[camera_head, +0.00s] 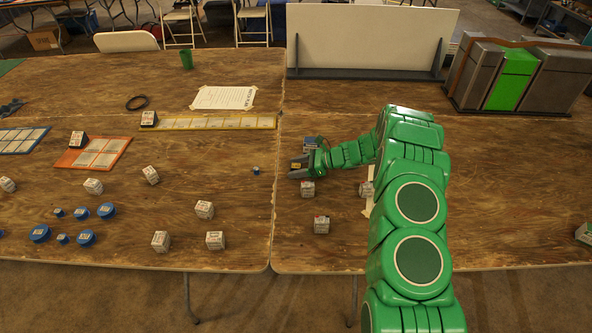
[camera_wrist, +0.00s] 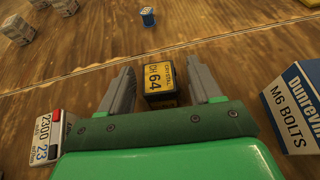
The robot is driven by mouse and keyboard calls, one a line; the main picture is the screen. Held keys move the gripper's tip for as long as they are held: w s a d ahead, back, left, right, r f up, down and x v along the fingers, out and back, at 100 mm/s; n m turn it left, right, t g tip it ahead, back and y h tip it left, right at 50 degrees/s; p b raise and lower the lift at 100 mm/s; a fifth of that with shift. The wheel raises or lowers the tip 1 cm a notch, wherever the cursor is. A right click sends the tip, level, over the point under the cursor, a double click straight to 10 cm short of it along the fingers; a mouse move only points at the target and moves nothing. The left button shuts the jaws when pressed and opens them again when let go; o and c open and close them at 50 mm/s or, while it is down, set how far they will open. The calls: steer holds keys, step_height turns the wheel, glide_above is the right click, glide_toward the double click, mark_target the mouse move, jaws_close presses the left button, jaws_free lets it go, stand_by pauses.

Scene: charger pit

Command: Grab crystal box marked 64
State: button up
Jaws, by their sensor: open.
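The crystal box (camera_wrist: 160,84) is small and black with a yellow label reading "CRYSTAL CH 64" in the wrist view. It sits on the wooden table between my two grey fingers, with a gap on each side. My gripper (camera_wrist: 163,88) is open and low over the table. In the head view my gripper (camera_head: 293,168) is left of my green arm, near the seam of two tables. The crystal box is tiny there and mostly hidden by the fingers.
A blue-and-white "M6 BOLTS" box (camera_wrist: 295,105) stands close right of my gripper. A white box with a red edge (camera_wrist: 46,135) is close left. A small blue item (camera_wrist: 148,16) lies beyond. Several white boxes (camera_head: 204,209) and blue discs (camera_head: 107,210) spread leftward.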

mark_target(297, 167)
steer(key=shift+c, duration=0.3)
steer(key=c, duration=1)
steer(key=shift+r, duration=0.45)
steer(key=r, duration=0.3)
steer(key=shift+s, duration=0.25)
steer(key=s+d+r, duration=0.1)
steer(key=s+r, duration=0.2)
steer(key=s, duration=0.1)
steer(key=s+d+r, duration=0.1)
steer(key=s+r, duration=0.2)
steer(key=s, duration=0.2)
steer(key=s+r, duration=0.3)
steer(key=s, duration=0.1)
steer(key=shift+s+d, duration=0.15)
steer(key=shift+d, duration=0.25)
